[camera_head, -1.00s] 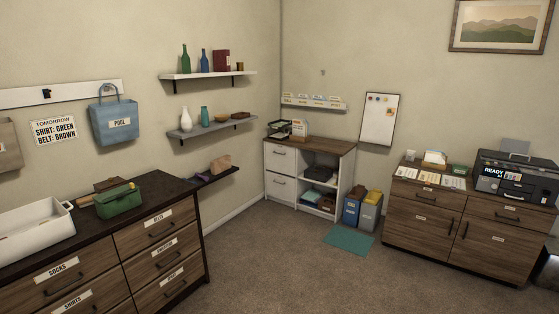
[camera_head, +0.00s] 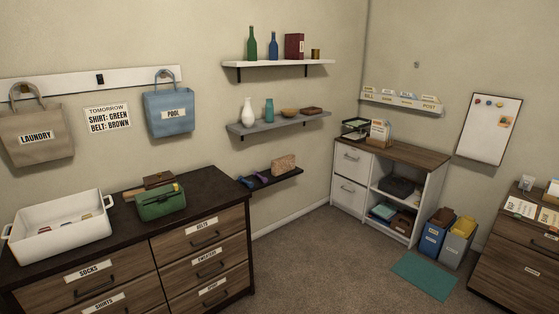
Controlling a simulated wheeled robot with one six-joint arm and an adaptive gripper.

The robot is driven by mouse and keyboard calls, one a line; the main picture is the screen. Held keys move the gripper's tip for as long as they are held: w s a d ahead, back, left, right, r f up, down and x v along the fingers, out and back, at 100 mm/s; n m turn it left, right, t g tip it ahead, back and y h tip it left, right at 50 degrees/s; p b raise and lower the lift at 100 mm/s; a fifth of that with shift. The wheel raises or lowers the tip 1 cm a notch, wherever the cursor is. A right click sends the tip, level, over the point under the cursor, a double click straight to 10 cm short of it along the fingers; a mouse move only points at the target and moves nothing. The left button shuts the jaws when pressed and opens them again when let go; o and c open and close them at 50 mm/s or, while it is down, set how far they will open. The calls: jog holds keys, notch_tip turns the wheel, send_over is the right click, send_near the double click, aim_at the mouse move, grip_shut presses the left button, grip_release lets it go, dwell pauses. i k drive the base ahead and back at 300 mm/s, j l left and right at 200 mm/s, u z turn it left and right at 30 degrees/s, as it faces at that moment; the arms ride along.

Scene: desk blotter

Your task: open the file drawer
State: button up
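A white cabinet (camera_head: 421,211) with a wood top stands in the far corner. It has an upper drawer (camera_head: 351,161) and a lower drawer (camera_head: 348,194) on its left side, both shut, with small labels too small to read. A wooden cabinet (camera_head: 516,262) at the right edge is cut off by the frame; its visible front is shut and its label is unreadable. I cannot tell which drawer is the file drawer. My gripper is not in view.
A dark-topped dresser (camera_head: 222,188) with labelled shut drawers fills the left front, bearing a white basin (camera_head: 60,232) and green bag (camera_head: 160,202). Blue (camera_head: 431,238) and grey (camera_head: 454,247) bins and a teal mat (camera_head: 424,276) are by the white cabinet. Carpet (camera_head: 325,262) between is clear.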

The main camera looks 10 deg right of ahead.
aim_at(354, 163)
jog(key=i+l+z, duration=0.1)
jog(key=i+z, duration=0.4)
jog(key=i, duration=2.6)
jog(key=i+u, duration=0.1)
jog(key=i, duration=0.75)
jog(key=i+l, duration=0.15)
jog(key=i, duration=0.7)
jog(key=i+l+u, duration=0.1)
jog(key=i, duration=0.75)
